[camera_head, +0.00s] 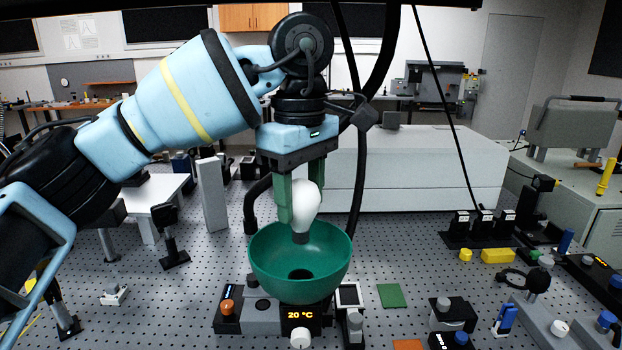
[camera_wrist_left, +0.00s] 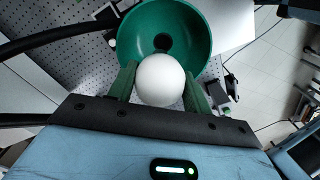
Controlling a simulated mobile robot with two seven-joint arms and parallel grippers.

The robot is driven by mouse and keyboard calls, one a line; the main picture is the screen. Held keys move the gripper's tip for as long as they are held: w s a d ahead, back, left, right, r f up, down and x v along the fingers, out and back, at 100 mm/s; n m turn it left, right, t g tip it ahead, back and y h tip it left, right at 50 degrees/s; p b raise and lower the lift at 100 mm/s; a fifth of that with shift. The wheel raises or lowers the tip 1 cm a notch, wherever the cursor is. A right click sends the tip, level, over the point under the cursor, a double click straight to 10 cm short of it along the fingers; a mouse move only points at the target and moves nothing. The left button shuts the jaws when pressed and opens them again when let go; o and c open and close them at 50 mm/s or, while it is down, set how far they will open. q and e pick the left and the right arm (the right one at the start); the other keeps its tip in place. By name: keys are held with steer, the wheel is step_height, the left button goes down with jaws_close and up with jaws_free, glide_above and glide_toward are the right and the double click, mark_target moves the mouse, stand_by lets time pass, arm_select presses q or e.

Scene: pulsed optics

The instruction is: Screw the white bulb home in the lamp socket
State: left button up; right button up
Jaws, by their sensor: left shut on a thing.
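The white bulb (camera_head: 305,206) hangs upright, its dark base (camera_head: 300,238) pointing down. My left gripper (camera_head: 298,212) is shut on it, with green fingers on either side. In the left wrist view the bulb's round white top (camera_wrist_left: 160,80) sits between the fingers. Below is a green bowl-shaped shade (camera_head: 335,268), also in the wrist view (camera_wrist_left: 200,45), with a dark round opening, the lamp socket (camera_head: 300,274), at its bottom. The bulb's base is over the bowl and appears apart from the socket. My right gripper is not in view.
A control box with an orange display (camera_head: 299,315) and knobs stands below the bowl on the perforated table. A large white box (camera_head: 430,165) stands behind. Small optics posts and a yellow block (camera_head: 497,256) lie around. A green square (camera_head: 391,295) lies to the right.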

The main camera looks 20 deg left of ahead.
mark_target(301, 232)
arm_select(q)
steer(key=shift+r, duration=0.1)
steer(key=shift+s+r, duration=0.15)
steer(key=shift+s, duration=0.3)
steer(key=shift+w+f, duration=0.1)
steer(key=shift+f, duration=0.5)
step_height(301, 232, down, 2)
steer(key=shift+f, duration=0.1)
steer(key=shift+f+b, duration=0.35)
steer(key=shift+f, duration=0.8)
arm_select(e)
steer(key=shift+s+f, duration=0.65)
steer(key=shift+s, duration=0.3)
